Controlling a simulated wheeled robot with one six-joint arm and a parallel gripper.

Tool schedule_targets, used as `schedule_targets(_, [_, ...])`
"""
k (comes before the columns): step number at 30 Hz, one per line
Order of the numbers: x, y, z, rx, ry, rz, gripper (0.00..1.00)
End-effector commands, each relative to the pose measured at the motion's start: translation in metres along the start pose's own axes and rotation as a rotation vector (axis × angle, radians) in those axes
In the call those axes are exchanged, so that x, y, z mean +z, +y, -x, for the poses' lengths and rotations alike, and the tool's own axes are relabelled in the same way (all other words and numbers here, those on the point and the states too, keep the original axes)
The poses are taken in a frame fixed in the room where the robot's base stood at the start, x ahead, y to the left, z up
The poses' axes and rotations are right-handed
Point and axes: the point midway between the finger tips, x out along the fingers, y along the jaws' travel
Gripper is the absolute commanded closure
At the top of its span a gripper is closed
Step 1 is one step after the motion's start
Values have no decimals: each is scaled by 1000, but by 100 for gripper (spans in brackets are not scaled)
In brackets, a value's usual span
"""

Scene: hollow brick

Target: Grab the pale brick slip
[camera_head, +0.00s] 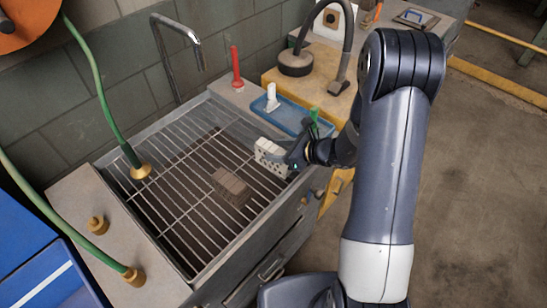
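A pale brick slip (270,157) with dark holes in its face stands at the right side of a wire grate over a metal sink. My gripper (291,156) is at the slip's right end, reaching in from the right. The fingers are small and dark here, and they overlap the slip's edge in the picture. I cannot tell whether they touch it or how far apart they are. The slip's right end is partly hidden by my gripper.
Behind the slip are a blue tray (283,119), a white item (272,98) and a red upright tool (236,70). A tap (178,50) rises at the back. Green hoses (100,90) hang at left. The front-left grate is clear.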

Motion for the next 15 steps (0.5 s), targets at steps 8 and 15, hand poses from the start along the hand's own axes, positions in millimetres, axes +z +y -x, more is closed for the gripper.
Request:
schedule_targets(8, [0, 0, 0, 0, 0, 0, 68])
schedule_targets(15, [0, 0, 0, 0, 0, 0, 88])
